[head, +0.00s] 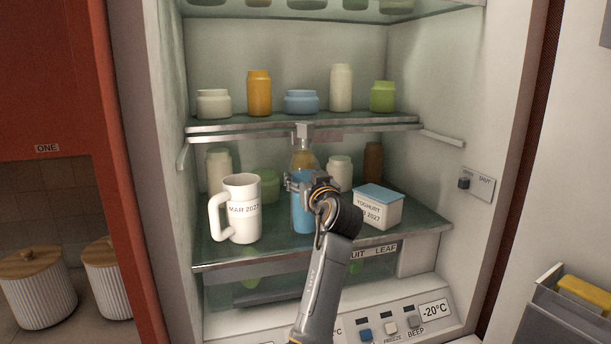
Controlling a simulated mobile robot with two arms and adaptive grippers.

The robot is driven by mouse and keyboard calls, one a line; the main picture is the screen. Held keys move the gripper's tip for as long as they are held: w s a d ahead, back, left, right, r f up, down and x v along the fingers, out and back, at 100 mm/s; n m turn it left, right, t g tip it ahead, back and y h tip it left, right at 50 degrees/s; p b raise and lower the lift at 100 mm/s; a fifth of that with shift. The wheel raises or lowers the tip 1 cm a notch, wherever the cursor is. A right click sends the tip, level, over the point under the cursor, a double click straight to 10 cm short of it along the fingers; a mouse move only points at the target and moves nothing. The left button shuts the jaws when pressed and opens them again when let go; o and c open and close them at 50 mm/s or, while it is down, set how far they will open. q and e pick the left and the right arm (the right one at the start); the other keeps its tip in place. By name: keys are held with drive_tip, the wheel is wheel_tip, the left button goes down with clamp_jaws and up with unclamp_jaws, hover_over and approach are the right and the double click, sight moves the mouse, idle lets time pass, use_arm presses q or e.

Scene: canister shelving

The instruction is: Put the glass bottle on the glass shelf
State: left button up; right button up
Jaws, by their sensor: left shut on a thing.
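The glass bottle (303,210) has a clear neck with a grey cap, an orange band and a blue lower part. It is upright inside the open fridge, over the middle of the lower glass shelf (415,226). My left gripper (297,182) is shut on the bottle around its upper body, and my wrist hides part of its right side. I cannot tell whether the bottle's base touches the shelf. My right gripper is not in view.
A white mug (241,209) stands left of the bottle, and a yoghurt tub (378,206) stands close on its right. Several jars, including a green one (266,187), stand behind. The upper shelf (235,128) overhangs near the bottle's cap.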

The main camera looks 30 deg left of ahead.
use_arm(q)
drive_tip(key=shift+r, duration=0.1)
drive_tip(key=o, duration=1.5)
drive_tip(key=shift+f, duration=0.2)
drive_tip(key=shift+c, duration=0.2)
drive_tip(key=o, duration=0.4)
drive_tip(key=shift+c, duration=0.2)
drive_tip(key=shift+s+d, duration=0.1)
